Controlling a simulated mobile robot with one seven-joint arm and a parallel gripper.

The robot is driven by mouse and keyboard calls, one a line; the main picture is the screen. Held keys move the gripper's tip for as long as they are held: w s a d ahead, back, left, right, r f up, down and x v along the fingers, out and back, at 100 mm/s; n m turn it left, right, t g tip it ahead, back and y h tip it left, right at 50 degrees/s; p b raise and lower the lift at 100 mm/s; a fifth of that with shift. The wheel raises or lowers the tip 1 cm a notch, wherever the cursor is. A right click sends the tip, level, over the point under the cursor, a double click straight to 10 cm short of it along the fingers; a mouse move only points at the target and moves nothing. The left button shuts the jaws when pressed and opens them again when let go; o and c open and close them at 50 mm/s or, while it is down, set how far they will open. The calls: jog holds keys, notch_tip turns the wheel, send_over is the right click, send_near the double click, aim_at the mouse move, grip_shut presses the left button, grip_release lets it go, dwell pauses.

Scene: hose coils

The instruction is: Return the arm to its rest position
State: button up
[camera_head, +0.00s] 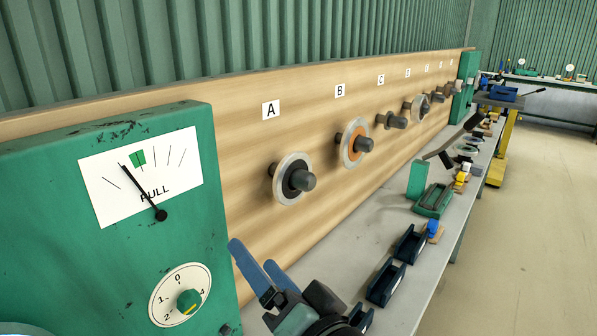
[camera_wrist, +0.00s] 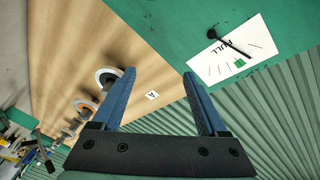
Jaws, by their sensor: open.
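My gripper (camera_head: 258,272) shows at the bottom of the head view, in front of the wooden board and just right of the green gauge box. Its two blue fingers are apart with nothing between them.
The green box (camera_head: 60,215) carries a PULL dial (camera_head: 130,185) and a knob (camera_head: 190,301). The wooden board (camera_head: 225,130) has coils on pegs under A (camera_head: 285,165) and B (camera_head: 347,129). Bins (camera_head: 385,283) and tools lie on the bench (camera_head: 345,262).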

notch_tip(320, 180, up, 15)
jog(key=d+n+t+h+p, duration=0.2)
jog(key=t+h+p, duration=0.1)
jog(key=t, duration=0.1)
jog(key=s+d+r+t+h+p, duration=0.1)
jog(key=s+r+t+h, duration=0.1)
jog(key=r, duration=0.5)
jog(key=s+d+r+n+t+h+p, duration=0.1)
jog(key=s+r+t+h, duration=0.1)
jog(key=r, duration=0.6)
jog(key=s+d+r+t+h+p, duration=0.1)
jog(key=s+r+t+h, duration=0.2)
jog(key=s+r, duration=0.3)
notch_tip(320, 180, up, 2)
jog(key=shift+r+t+p, duration=0.25)
jog(key=shift+t+p, duration=0.1)
jog(key=shift+t, duration=0.35)
jog(key=shift+w+f, duration=0.1)
jog(key=shift+w, duration=0.05)
